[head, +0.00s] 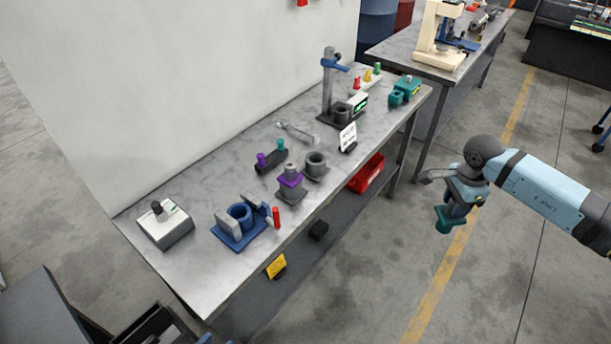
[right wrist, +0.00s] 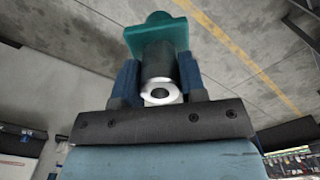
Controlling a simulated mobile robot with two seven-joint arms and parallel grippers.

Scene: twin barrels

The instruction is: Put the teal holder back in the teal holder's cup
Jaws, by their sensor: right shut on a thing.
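The teal holder (head: 449,219) has a teal square flange and a dark grey body. My right gripper (head: 459,203) is shut on it, out over the floor to the right of the bench and clear of it. In the right wrist view, the teal holder (right wrist: 158,32) sits between the two blue fingers (right wrist: 158,78), its flange pointing away and a white ring end facing the camera. An empty-looking grey cup (head: 315,166) stands on the bench. Beside it, another grey cup (head: 291,195) has a purple-flanged holder (head: 290,180) in it. My left gripper is out of view.
Near the cups are a dark block with purple and teal knobs (head: 270,161), a wrench (head: 297,132), a sign (head: 347,137) and a tall post stand (head: 328,85). A blue fixture (head: 231,236) and red cylinder (head: 276,217) stand nearer. A red bin (head: 367,173) is below.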

